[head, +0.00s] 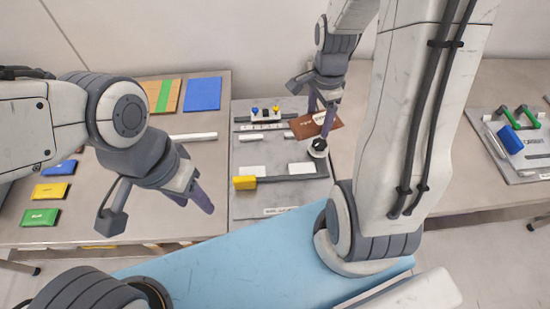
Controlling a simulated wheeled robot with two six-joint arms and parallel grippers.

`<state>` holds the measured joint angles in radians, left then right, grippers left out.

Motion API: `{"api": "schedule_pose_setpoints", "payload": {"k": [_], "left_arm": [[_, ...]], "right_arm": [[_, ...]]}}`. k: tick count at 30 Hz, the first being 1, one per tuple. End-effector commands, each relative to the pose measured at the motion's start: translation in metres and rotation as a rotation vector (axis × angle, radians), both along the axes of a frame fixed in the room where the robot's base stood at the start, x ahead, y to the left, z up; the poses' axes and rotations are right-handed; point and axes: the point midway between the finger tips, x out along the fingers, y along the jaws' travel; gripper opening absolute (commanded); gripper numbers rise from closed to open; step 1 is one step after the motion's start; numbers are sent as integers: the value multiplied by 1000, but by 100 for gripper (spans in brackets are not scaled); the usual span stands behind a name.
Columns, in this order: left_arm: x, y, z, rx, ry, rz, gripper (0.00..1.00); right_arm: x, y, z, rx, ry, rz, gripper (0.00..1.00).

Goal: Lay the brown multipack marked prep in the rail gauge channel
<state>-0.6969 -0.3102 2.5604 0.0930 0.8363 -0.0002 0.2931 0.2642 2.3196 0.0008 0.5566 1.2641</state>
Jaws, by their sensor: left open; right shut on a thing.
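The brown multipack (302,127) is in the head view above the far right part of a grey board (255,206). It is tilted and has a pale label whose print is too small to read. My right gripper (322,110) is shut on it, and one finger covers part of it. A dark rail (293,178) with a yellow block (244,183) at its left end lies across the board; I cannot tell whether it is the gauge channel. My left gripper (194,200) is open and empty, left of the board.
A round black and white knob (318,148) stands near the rail's right end. Behind is a small fixture (266,115) with coloured knobs. Blue, yellow and green packs (50,192) lie at left. A blue panel (203,94) lies at the back. Another board (535,165) is far right.

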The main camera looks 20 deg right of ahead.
Motion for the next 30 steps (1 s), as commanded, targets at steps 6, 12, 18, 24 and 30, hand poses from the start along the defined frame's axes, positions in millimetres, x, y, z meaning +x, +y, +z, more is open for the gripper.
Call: {"api": "schedule_pose_setpoints", "payload": {"k": [6, 12, 18, 24, 30], "left_arm": [[0, 0, -14, 0, 0, 0, 50], [0, 0, -11, 0, 0, 0, 50], [0, 0, -8, 0, 0, 0, 50], [0, 0, -5, 0, 0, 0, 50], [0, 0, -4, 0, 0, 0, 50]], "right_arm": [[-11, -9, 3, 0, -1, -268, 16], [-3, 18, -12, 1, 5, -288, 16], [13, 62, -40, 0, 6, -285, 16], [26, 92, -60, 0, 2, -289, 16], [29, 100, -73, 0, 3, -293, 16]]}}
